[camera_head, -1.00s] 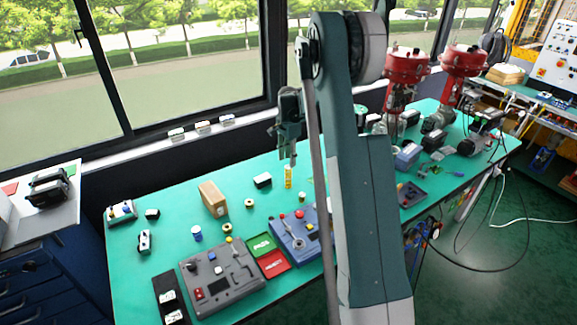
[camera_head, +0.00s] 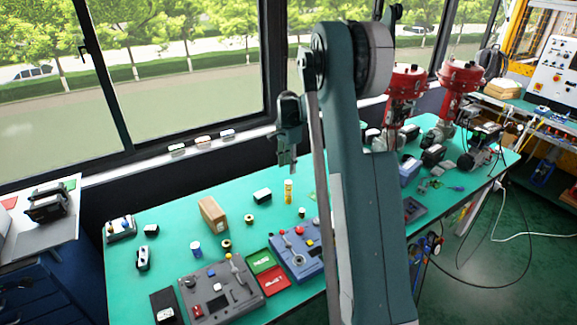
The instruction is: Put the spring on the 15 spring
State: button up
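My gripper (camera_head: 288,160) points down above the back middle of the green bench. Its fingers are too small and dark to tell whether they are open or shut, and I make out nothing held. A slim yellow upright piece (camera_head: 288,191) stands on the bench below it, with a gap between them. It may be a spring, but I cannot tell. No marking "15" is legible.
A brown box (camera_head: 212,214), a blue-and-white cylinder (camera_head: 196,249) and a black-and-white block (camera_head: 262,196) stand on the bench (camera_head: 165,237). Grey (camera_head: 218,289) and blue (camera_head: 299,253) panels lie in front, with green (camera_head: 261,261) and red (camera_head: 273,280) trays between. My arm hides the bench's middle right.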

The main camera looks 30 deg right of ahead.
jog(key=s+a+r+n+t, duration=0.3)
jog(key=s+a+r+n, duration=0.5)
jog(key=s+a+r, duration=1.15)
jog(key=s+a+n+t, duration=0.2)
jog(key=s+a+n, duration=0.3)
jog(key=s, duration=0.8)
jog(key=s+a+n+t, duration=0.2)
jog(key=s+a+n, duration=0.3)
jog(key=s+a, duration=0.4)
jog(key=shift+s+a+f, duration=0.25)
jog(key=shift+s+f, duration=0.2)
jog(key=shift+s, duration=1.65)
